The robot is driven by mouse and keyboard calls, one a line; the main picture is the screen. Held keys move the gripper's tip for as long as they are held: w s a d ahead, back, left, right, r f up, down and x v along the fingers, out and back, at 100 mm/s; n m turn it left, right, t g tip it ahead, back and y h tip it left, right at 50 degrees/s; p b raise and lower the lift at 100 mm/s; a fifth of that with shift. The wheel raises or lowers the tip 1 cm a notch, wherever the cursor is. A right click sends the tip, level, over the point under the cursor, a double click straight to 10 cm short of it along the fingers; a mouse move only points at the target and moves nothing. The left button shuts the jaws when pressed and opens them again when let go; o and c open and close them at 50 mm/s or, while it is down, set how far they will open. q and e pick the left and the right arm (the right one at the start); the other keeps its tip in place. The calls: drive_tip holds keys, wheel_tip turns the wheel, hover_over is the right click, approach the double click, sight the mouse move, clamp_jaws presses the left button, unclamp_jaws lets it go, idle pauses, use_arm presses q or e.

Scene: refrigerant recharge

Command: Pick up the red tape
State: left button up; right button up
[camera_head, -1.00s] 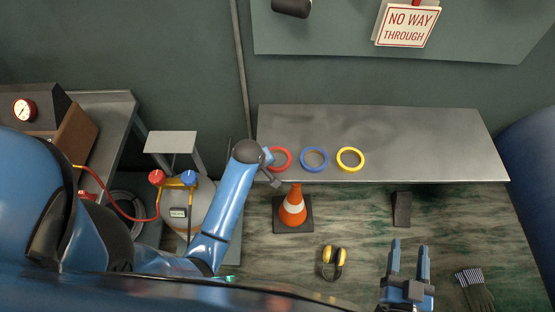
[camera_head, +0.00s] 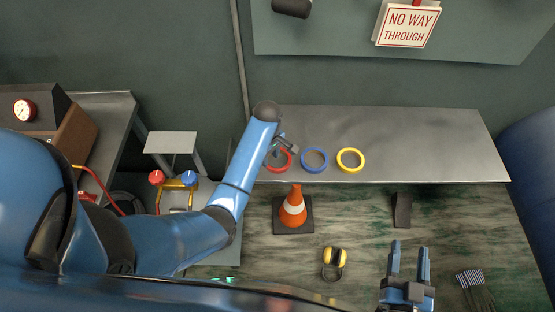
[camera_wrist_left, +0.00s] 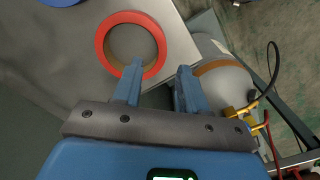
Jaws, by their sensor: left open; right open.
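The red tape (camera_head: 288,165) is a flat ring at the left end of the grey bench, partly hidden by my left gripper (camera_head: 284,149) in the head view. In the left wrist view the whole red tape (camera_wrist_left: 103,42) shows ahead of my left gripper (camera_wrist_left: 158,70). That gripper is open and empty. One finger overlaps the ring's near edge in the picture; the other is to the right of the ring. I cannot tell whether they touch. My right gripper (camera_head: 408,252) is open and empty at the lower right, away from the bench.
A blue tape (camera_head: 314,160) and a yellow tape (camera_head: 350,160) lie to the right on the bench (camera_head: 420,140). An orange cone (camera_head: 293,210) stands on the floor before it. The bench's right part is clear. A grey tank (camera_wrist_left: 222,80) stands beside the bench.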

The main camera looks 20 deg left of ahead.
sight(269, 164)
use_arm(q)
drive_tip(key=shift+a+f+p, duration=0.2)
drive_tip(key=shift+f+p, duration=0.1)
drive_tip(key=shift+f, duration=2.4)
clamp_jaws()
